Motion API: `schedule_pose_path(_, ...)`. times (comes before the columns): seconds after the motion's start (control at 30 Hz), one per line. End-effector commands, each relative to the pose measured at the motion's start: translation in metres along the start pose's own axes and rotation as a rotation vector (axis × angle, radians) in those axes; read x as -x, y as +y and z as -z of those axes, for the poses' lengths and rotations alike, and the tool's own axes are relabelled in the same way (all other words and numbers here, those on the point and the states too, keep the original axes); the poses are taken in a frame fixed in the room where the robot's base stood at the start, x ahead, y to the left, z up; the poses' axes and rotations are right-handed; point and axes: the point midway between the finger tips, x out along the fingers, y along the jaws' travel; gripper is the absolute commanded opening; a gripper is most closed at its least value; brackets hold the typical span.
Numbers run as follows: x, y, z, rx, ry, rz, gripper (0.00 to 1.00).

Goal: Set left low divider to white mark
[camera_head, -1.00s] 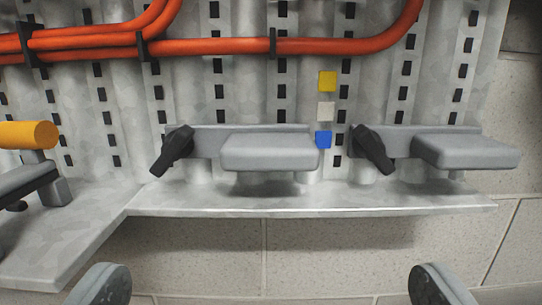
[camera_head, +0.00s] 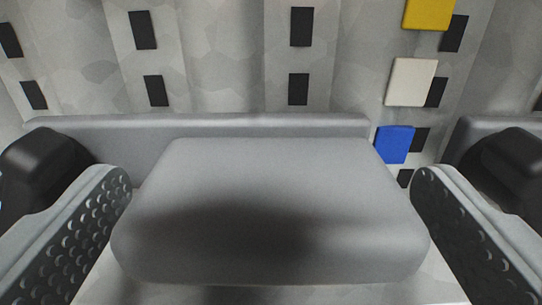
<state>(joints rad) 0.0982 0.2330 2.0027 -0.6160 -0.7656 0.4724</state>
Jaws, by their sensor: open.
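The left low divider (camera_head: 270,215) is a grey rounded block on a flat grey bar (camera_head: 230,126) against the slotted metal wall. It fills the middle of the view. The white mark (camera_head: 410,82) is on the wall to its upper right, between a yellow mark (camera_head: 428,12) above and a blue mark (camera_head: 395,144) below. The bar's top edge is a little above the blue mark and below the white one. My gripper (camera_head: 271,200) is open, with one finger on each side of the block. I cannot tell whether either finger touches it.
A black lever (camera_head: 40,165) is at the bar's left end, partly behind my left finger. Another black lever (camera_head: 510,165) and the bar of a second divider (camera_head: 485,130) are close on the right. A pale ledge (camera_head: 425,290) lies below the block.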

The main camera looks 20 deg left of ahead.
Motion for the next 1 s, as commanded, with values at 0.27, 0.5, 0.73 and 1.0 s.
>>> schedule_pose_path(0.27,-0.004,0.0,0.0,0.0,0.0,0.0,0.99)
schedule_pose_path(0.5,-0.004,0.0,0.0,0.0,0.0,0.0,0.68)
schedule_pose_path(0.73,-0.004,0.0,0.001,0.0,0.0,0.0,0.36)
schedule_pose_path(1.0,-0.004,0.0,0.03,0.001,0.002,0.0,0.36)
